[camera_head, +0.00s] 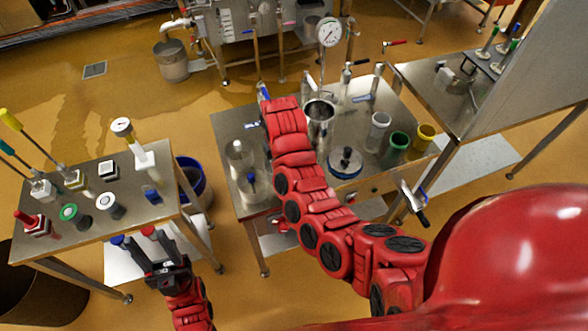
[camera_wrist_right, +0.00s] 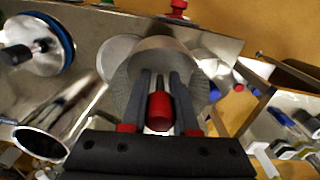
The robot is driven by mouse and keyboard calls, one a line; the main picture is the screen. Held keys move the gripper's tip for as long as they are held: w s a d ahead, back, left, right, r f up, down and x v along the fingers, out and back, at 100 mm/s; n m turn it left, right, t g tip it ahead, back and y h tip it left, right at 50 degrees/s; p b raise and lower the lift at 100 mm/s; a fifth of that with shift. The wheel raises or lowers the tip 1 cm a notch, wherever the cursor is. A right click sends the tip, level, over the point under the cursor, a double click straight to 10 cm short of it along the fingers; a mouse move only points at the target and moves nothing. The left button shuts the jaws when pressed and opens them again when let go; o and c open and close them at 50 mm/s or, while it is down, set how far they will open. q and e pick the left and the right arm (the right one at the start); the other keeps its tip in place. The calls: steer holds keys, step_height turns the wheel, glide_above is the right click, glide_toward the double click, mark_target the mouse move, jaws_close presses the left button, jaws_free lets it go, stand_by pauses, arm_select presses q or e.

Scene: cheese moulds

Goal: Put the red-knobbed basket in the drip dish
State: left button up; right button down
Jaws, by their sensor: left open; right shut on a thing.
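My right gripper (camera_wrist_right: 160,80) is shut on the red knob (camera_wrist_right: 159,110) of a grey basket (camera_wrist_right: 124,92), seen from above in the right wrist view. In the head view my own right arm hides the basket and that gripper. A pale round shape (camera_wrist_right: 117,50) shows partly behind the basket. I cannot tell if it is the drip dish, nor if the basket touches anything below. My left gripper (camera_head: 134,237) is open and empty, near the front edge of the left table.
The middle steel table (camera_head: 225,125) holds a steel pot (camera_head: 320,112), a blue-rimmed disc with a black knob (camera_head: 345,162), a clear jar (camera_head: 238,158) and several coloured cups. The left table (camera_head: 142,207) carries several knobbed pieces. A blue bucket (camera_head: 191,182) stands between the tables.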

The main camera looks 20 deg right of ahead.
steer(key=s+d+f+m+p, duration=0.1)
steer(key=s+d+f+p, duration=0.25)
steer(key=s, duration=0.75)
steer(key=w+b, duration=0.2)
steer(key=w+d+f+b, duration=0.1)
steer(key=w+b, duration=0.1)
steer(key=w, duration=0.1)
steer(key=w+d+b, duration=0.1)
steer(key=w+b, duration=0.1)
steer(key=w, duration=0.1)
steer(key=shift+w+f, duration=0.25)
steer(key=shift+f, duration=0.05)
steer(key=w+b, duration=0.4)
steer(key=shift+w+d+f+b, duration=0.15)
steer(key=shift+w+f+b, duration=0.05)
steer(key=shift+b, duration=0.2)
steer(key=shift+w+r+p, duration=0.35)
steer(key=shift+w+p, duration=0.1)
steer(key=shift+w, duration=0.45)
steer(key=shift+w+d, duration=0.1)
steer(key=shift+w, duration=0.35)
steer(key=shift+f, duration=0.1)
